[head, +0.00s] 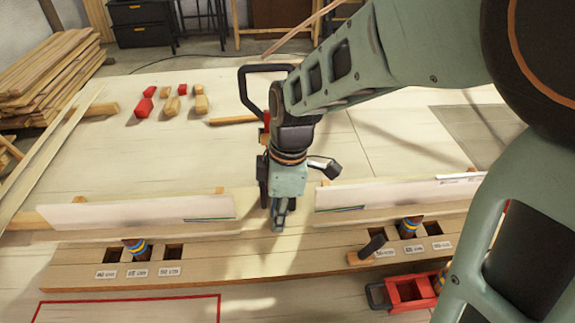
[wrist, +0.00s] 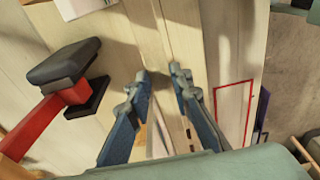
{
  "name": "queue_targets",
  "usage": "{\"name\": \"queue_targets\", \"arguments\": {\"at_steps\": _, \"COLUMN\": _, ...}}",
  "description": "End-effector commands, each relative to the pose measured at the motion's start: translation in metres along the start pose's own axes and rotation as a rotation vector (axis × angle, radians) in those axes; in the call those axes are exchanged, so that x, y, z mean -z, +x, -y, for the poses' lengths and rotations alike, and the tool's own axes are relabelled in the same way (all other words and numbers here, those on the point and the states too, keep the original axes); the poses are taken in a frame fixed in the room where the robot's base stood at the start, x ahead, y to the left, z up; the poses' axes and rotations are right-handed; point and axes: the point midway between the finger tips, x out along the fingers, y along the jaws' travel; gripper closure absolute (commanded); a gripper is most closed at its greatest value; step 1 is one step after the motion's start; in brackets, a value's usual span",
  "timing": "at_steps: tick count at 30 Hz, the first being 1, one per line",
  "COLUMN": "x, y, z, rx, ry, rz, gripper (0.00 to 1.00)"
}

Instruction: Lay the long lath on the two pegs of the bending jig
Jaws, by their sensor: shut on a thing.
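My gripper (head: 278,226) points down over the back edge of the bending jig (head: 230,257), near its middle. In the wrist view my fingertips (wrist: 161,73) stand a little apart, shut on a thin pale strip that looks like the long lath. Its outline merges with the wood behind, and I cannot follow it to its ends. The jig has two groups of dark slots with cm labels. A peg with blue and yellow bands (head: 137,248) stands in the left group and a similar peg (head: 409,227) in the right group.
Two white upright panels (head: 140,211) (head: 390,193) stand behind the jig, with a gap at my gripper. Pale laths (head: 48,153) lie at the left. Red and wooden blocks (head: 144,107) lie farther back. A black-handled block (head: 372,247) sits on the jig.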

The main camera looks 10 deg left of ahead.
Motion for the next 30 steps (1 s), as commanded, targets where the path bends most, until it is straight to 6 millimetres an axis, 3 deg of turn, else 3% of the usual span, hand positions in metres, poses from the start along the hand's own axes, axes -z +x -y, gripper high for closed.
{"name": "queue_targets", "arguments": {"at_steps": 6, "x": -0.0006, "y": 0.004, "z": 0.0, "rx": 0.0, "ry": 0.0, "rz": 0.0, "gripper": 1.0}}
{"name": "queue_targets", "arguments": {"at_steps": 7, "x": -0.0005, "y": 0.0035, "z": 0.0, "rx": 0.0, "ry": 0.0, "rz": 0.0, "gripper": 0.78}}
{"name": "queue_targets", "arguments": {"at_steps": 12, "x": -0.0005, "y": 0.0032, "z": 0.0, "rx": 0.0, "ry": 0.0, "rz": 0.0, "gripper": 0.6}}
{"name": "queue_targets", "arguments": {"at_steps": 18, "x": -0.0004, "y": 0.0032, "z": 0.0001, "rx": 0.0, "ry": 0.0, "rz": 0.0, "gripper": 0.6}}
{"name": "queue_targets", "arguments": {"at_steps": 20, "x": -0.0005, "y": 0.0033, "z": 0.0002, "rx": 0.001, "ry": 0.0, "rz": 0.0, "gripper": 0.54}}
{"name": "queue_targets", "arguments": {"at_steps": 30, "x": -0.0004, "y": 0.002, "z": 0.0001, "rx": 0.0, "ry": 0.0, "rz": 0.0, "gripper": 0.54}}
